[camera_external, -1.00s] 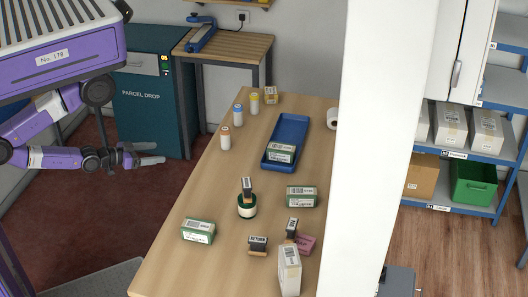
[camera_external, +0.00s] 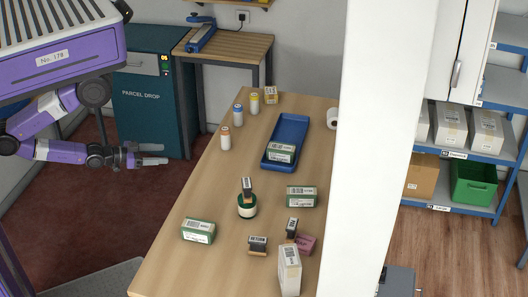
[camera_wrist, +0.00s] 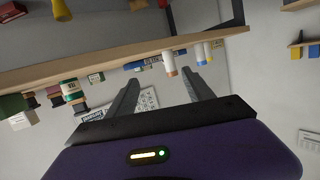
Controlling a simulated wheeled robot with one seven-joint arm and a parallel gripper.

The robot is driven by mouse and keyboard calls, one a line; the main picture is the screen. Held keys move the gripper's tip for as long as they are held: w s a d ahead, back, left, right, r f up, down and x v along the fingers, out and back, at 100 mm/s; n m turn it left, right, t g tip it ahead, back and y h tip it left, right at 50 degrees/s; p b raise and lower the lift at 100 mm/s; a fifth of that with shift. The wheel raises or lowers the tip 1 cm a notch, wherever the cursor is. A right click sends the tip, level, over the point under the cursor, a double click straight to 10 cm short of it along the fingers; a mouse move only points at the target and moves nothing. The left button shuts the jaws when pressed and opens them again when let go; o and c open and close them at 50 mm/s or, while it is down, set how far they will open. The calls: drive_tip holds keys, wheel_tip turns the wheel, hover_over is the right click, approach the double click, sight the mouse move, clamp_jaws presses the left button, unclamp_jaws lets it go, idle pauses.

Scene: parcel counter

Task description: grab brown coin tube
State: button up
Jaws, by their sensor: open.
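The brown coin tube is most likely the white tube with the orange-brown cap (camera_external: 225,138), which stands upright near the counter's left edge. In the wrist view, tilted upside down, the tube (camera_wrist: 169,62) shows beyond the fingers, close to the right one. My gripper (camera_external: 165,154) is left of the counter, pointing right toward it, open and apart from the tube. Its two fingers are spread and empty in the wrist view (camera_wrist: 160,78).
Blue-capped (camera_external: 238,115) and yellow-capped (camera_external: 254,104) tubes stand just behind. A blue tray (camera_external: 291,127) holds a box. Stamps and boxes, such as a green one (camera_external: 198,231), cover the counter's near part. A white pillar (camera_external: 372,150) hides its right side.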

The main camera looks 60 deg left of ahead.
drive_tip(key=w+a+f+m+h, duration=0.2)
drive_tip(key=w+m+h, duration=0.15)
drive_tip(key=w, duration=0.75)
drive_tip(key=h, duration=0.3)
approach(225, 138)
drive_tip(key=shift+m, duration=0.25)
drive_tip(key=w, duration=0.1)
drive_tip(key=w+d, duration=0.1)
drive_tip(key=w, duration=0.1)
drive_tip(key=w+f, duration=0.1)
drive_tip(key=shift+w+d+f, duration=0.1)
drive_tip(key=shift+w+d, duration=0.15)
drive_tip(key=shift+w, duration=0.05)
drive_tip(key=shift+h+x, duration=0.25)
drive_tip(key=shift+x, duration=0.85)
drive_tip(key=shift+w+a+p+x, duration=0.1)
drive_tip(key=shift+a+p+x, duration=0.1)
drive_tip(key=shift+x, duration=0.85)
drive_tip(key=shift+w+a+p+x, duration=0.1)
drive_tip(key=shift+p+x, duration=0.15)
drive_tip(key=shift+x, duration=0.75)
drive_tip(key=shift+w+a+p+x, duration=0.1)
drive_tip(key=shift+a+p+x, duration=0.1)
drive_tip(key=shift+x, duration=0.85)
drive_tip(key=shift+c, duration=0.4)
drive_tip(key=shift+d, duration=0.1)
clamp_jaws()
